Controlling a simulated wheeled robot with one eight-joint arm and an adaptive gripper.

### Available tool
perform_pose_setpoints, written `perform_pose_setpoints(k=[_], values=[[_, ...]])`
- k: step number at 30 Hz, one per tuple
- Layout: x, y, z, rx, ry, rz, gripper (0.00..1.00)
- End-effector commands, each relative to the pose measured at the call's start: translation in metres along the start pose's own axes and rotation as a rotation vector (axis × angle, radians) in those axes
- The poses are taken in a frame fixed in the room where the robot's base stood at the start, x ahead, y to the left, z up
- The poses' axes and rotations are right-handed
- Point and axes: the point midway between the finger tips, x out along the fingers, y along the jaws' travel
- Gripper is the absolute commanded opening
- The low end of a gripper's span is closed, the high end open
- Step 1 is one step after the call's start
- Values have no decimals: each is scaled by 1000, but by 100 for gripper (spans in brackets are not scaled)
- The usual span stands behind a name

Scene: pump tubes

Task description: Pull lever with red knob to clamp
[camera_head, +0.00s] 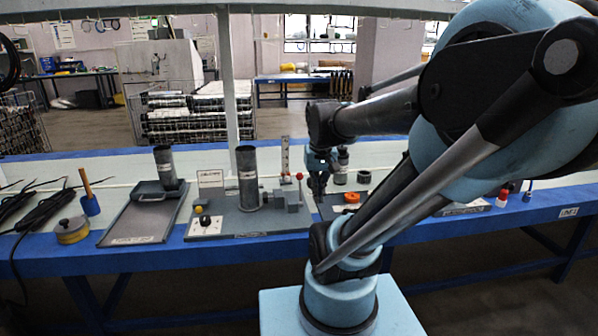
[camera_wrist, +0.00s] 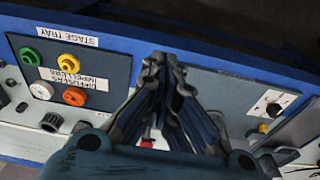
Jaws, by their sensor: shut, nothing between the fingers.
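The red knob (camera_head: 299,176) tops a thin upright lever (camera_head: 300,188) beside a grey clamp block on the fixture plate (camera_head: 255,222). A dark grey tube (camera_head: 247,178) stands upright on that plate, left of the lever. My gripper (camera_head: 319,190) hangs just right of the knob in the head view, apart from it in the picture. In the wrist view my gripper (camera_wrist: 166,66) has its fingers together at the tips, holding nothing. A small red patch (camera_wrist: 148,136) shows behind the fingers and may be the knob; the fingers hide most of it.
The stage tray (camera_wrist: 108,98) with coloured round parts lies beside the fixture plate. Its orange part (camera_head: 351,197) shows in the head view. A grey tray (camera_head: 130,222) with another tube (camera_head: 165,165) is at left. A yellow knob (camera_head: 198,209) is on the plate's front left.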

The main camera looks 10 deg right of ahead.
Motion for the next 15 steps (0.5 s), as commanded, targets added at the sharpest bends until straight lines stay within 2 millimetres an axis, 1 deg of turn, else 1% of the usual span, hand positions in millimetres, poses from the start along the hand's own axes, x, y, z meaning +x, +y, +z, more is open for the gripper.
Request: perform_pose_setpoints(k=[1, 6, 11, 15], values=[[-7, 0, -15, 4, -8, 1, 0], [-23, -1, -58, 20, -36, 7, 0], [-33, -2, -101, 36, -62, 13, 0], [-36, -4, -139, 50, -84, 19, 0]])
